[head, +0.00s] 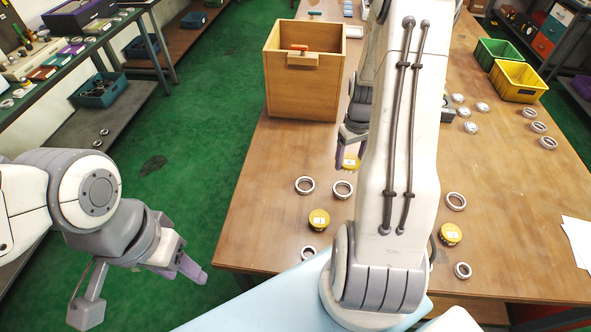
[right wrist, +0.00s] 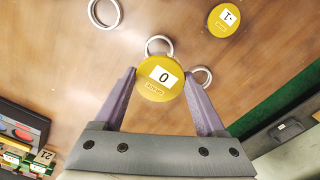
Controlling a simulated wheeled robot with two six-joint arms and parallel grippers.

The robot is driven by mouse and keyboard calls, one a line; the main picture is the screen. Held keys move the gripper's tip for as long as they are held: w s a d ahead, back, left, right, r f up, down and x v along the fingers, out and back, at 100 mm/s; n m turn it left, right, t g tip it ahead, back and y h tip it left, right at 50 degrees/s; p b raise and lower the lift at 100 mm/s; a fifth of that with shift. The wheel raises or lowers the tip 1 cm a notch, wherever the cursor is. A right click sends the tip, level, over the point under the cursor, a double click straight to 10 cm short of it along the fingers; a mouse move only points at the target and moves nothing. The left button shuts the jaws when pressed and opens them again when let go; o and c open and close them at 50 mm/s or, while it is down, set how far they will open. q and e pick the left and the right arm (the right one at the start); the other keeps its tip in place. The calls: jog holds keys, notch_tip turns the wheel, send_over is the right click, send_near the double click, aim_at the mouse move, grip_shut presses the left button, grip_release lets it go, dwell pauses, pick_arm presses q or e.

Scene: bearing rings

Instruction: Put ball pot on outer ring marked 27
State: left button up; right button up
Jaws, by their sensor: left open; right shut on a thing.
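My right gripper (head: 348,157) is shut on a yellow ball pot (head: 350,163); my own arm partly hides both. In the right wrist view the held pot (right wrist: 160,84) shows a white label reading 0 and sits between the two purple fingers. Metal rings lie below: one ring (right wrist: 160,40) partly behind the held pot, another (right wrist: 203,72) by the right finger, and a third (right wrist: 104,13) at upper left. No mark 27 is readable on any ring. My left gripper (head: 192,272) is open and empty, over the green floor left of the table.
Other yellow pots (head: 318,219) (head: 450,234) stand on the wooden table (head: 400,270), among rings (head: 304,185) (head: 342,190) (head: 456,201) (head: 462,270). A wooden box (head: 290,90) stands behind. A yellow bin (head: 518,82) and a green bin (head: 497,54) are at back right.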

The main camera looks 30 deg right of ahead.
jog(key=p, duration=0.3)
send_over(305, 184)
jog(key=f, duration=0.6)
jog(key=shift+s+d+f, duration=0.15)
jog(key=shift+s+d, duration=0.15)
jog(key=shift+w+a+f, duration=0.25)
jog(key=shift+a+f, duration=0.1)
jog(key=shift+f, duration=0.05)
notch_tip(305, 184, down, 3)
jog(key=shift+f+p, duration=0.1)
jog(key=shift+p, duration=0.65)
jog(key=shift+f, duration=0.35)
jog(key=shift+f, duration=0.1)
jog(key=o, duration=1.5)
jog(key=shift+c, duration=0.2)
